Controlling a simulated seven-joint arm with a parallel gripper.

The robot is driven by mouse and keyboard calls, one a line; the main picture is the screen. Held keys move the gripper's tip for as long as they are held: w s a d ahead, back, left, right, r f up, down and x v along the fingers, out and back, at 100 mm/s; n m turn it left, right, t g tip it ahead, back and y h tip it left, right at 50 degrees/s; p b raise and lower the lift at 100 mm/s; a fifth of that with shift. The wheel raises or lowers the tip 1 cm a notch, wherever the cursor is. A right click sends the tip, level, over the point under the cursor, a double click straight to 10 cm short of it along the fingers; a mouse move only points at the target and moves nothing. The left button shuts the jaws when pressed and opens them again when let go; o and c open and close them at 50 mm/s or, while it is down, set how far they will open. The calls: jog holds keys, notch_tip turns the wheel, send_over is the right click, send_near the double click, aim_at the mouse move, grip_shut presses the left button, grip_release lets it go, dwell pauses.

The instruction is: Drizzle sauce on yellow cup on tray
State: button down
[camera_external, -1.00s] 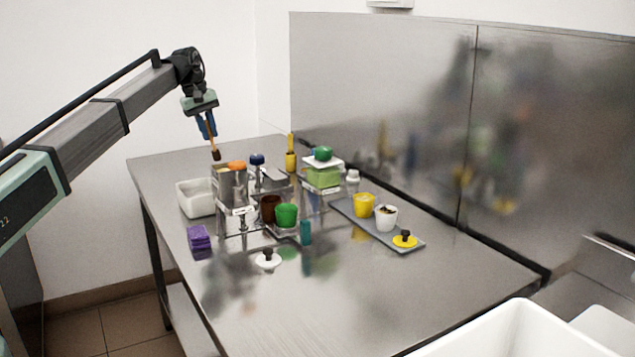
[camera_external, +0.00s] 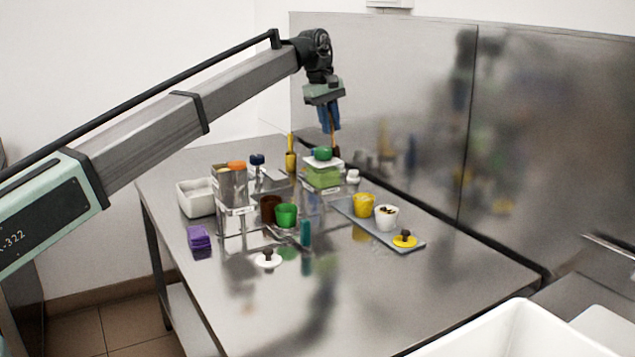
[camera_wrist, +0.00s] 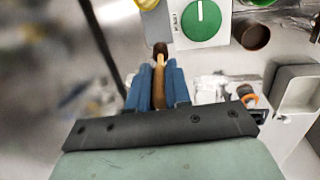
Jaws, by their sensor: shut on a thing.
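The yellow cup (camera_external: 364,206) stands upright on the grey tray (camera_external: 372,231) on the steel table. A white cup (camera_external: 387,219) with dark bits on top stands beside it, and a yellow lid with a dark knob (camera_external: 405,241) lies at the tray's near end. My gripper (camera_external: 331,130) is shut on a slim brown utensil, which points down above the box with the green knob. In the wrist view the blue fingers (camera_wrist: 158,78) grip the utensil, whose dark tip (camera_wrist: 160,49) shows beyond them. A yellow rim (camera_wrist: 145,4), likely the cup, shows at the top edge.
The green knob (camera_wrist: 201,21) on its box is close to the utensil. A brown cup (camera_external: 269,208), a green cup (camera_external: 286,215) and metal containers (camera_external: 229,187) stand to the left. A yellow-handled item (camera_external: 291,157) stands behind. The table's front is mostly clear.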

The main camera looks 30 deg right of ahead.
jog(key=s+d, duration=0.4)
jog(key=s, duration=0.4)
jog(key=a+x, duration=0.1)
jog(key=x, duration=0.5)
jog(key=shift+w+a+f, duration=0.15)
jog(key=shift+a+f, duration=0.05)
jog(key=shift+f, duration=0.15)
jog(key=shift+w, duration=0.4)
dwell(0.4)
jog(key=shift+s, duration=0.75)
jog(key=shift+w, duration=0.75)
jog(key=shift+r, duration=0.15)
dwell(0.5)
jog(key=d+v, duration=0.1)
jog(key=v, duration=0.5)
jog(key=shift+s+r, duration=0.25)
jog(key=shift+r, duration=0.15)
dwell(0.4)
